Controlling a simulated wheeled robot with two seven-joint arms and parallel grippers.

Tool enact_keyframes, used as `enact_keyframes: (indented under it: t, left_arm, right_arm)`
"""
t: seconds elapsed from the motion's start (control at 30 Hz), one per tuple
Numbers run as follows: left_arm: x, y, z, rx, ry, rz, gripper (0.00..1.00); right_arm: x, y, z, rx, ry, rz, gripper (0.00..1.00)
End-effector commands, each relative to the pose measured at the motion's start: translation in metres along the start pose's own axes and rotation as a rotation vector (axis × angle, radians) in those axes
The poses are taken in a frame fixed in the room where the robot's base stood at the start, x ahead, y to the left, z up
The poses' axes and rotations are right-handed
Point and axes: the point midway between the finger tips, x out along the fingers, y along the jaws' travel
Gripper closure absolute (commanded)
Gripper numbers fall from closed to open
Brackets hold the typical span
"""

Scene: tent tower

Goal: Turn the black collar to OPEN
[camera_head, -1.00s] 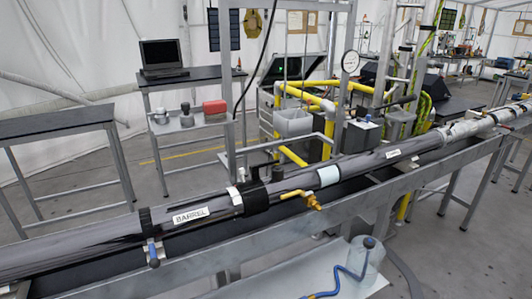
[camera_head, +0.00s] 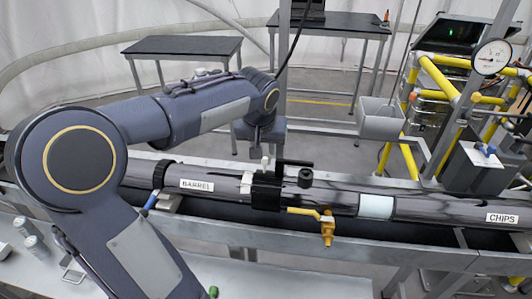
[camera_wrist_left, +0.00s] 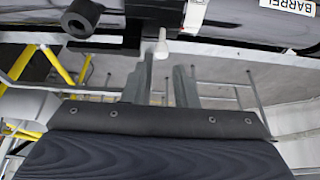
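The black collar (camera_head: 266,192) sits around the dark barrel pipe (camera_head: 215,199), right of the BARREL label (camera_head: 197,185). A black lever (camera_head: 294,163) and round black knob (camera_head: 304,178) stick out at its right; the knob also shows in the left wrist view (camera_wrist_left: 82,17). My left gripper (camera_wrist_left: 163,72) is open just above and behind the collar. In the left wrist view a pale-tipped peg (camera_wrist_left: 162,46) shows between and beyond its spread fingers; I cannot tell whether they touch it. In the head view the fingers are mostly hidden. No OPEN mark is readable. My right gripper is out of view.
A yellow-handled brass valve (camera_head: 327,228) hangs right of the collar. A CHIPS label (camera_head: 502,218) marks the pipe farther right. A gauge (camera_head: 491,57) and yellow pipes (camera_head: 437,78) stand behind right. A grey bin (camera_head: 381,118) is behind the pipe.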

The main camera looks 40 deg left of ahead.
Motion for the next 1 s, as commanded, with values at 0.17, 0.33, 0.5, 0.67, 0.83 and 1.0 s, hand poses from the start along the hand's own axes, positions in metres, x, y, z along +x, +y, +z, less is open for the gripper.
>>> enact_keyframes:
  t: [0.17,0.33,0.5,0.67,0.83,1.0]
  left_arm:
    - [0.031,0.000,0.002,0.001,-0.005,0.000,0.74]
    - [0.052,0.000,0.002,0.002,-0.003,0.001,0.74]
    - [0.059,0.000,0.001,0.002,0.000,0.002,0.74]
    - [0.059,0.000,0.001,0.002,0.000,0.002,0.74]
    - [0.059,0.001,0.001,0.002,0.000,0.002,0.90]
    - [0.059,0.001,0.001,0.002,0.000,0.002,1.00]
  right_arm:
    - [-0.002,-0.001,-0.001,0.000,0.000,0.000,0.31]
    - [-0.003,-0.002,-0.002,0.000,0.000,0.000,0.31]
    - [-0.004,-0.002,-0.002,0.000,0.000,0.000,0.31]
    - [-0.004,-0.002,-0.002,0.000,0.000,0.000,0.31]
    - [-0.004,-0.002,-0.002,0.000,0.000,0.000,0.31]
    - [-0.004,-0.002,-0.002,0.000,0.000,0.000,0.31]
